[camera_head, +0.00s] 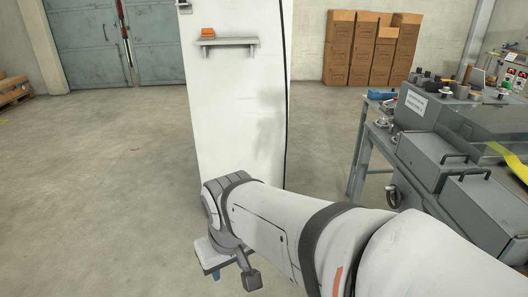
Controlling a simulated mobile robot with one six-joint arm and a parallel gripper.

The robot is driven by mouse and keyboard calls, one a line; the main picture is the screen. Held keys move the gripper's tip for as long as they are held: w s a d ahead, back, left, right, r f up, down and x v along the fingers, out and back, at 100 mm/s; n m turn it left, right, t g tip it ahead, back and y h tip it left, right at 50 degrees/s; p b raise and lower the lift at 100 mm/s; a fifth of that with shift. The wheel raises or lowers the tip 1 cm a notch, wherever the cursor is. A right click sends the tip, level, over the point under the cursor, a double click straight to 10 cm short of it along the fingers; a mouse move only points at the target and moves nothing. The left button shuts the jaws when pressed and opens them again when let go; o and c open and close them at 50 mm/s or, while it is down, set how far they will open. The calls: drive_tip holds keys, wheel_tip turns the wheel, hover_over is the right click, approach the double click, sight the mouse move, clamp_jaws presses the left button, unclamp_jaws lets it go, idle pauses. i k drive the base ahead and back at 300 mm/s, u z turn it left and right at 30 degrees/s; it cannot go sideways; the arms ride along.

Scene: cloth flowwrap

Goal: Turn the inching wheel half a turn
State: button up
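A dark handwheel (393,196), which looks like the inching wheel, is on the lower left side of the grey machine (418,160) at the right. It is small in this view, and its turn angle is hard to read. My arm crosses the lower middle of the picture, left of and nearer than the wheel. My gripper (247,276) seems to be the dark part below the wrist, well left of the wheel and apart from it. Its fingers are not clear, so its opening cannot be told.
A white pillar (235,110) with a small shelf (228,41) stands behind my wrist. Stacked brown boxes (368,50) are at the back wall. A grey side table (366,135) adjoins the machine. The concrete floor (320,150) between pillar and machine is clear.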

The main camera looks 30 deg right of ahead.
sight(398, 196)
drive_tip(key=u, duration=0.35)
drive_tip(key=i, duration=2)
drive_tip(key=z, duration=3.65)
drive_tip(key=i, duration=1)
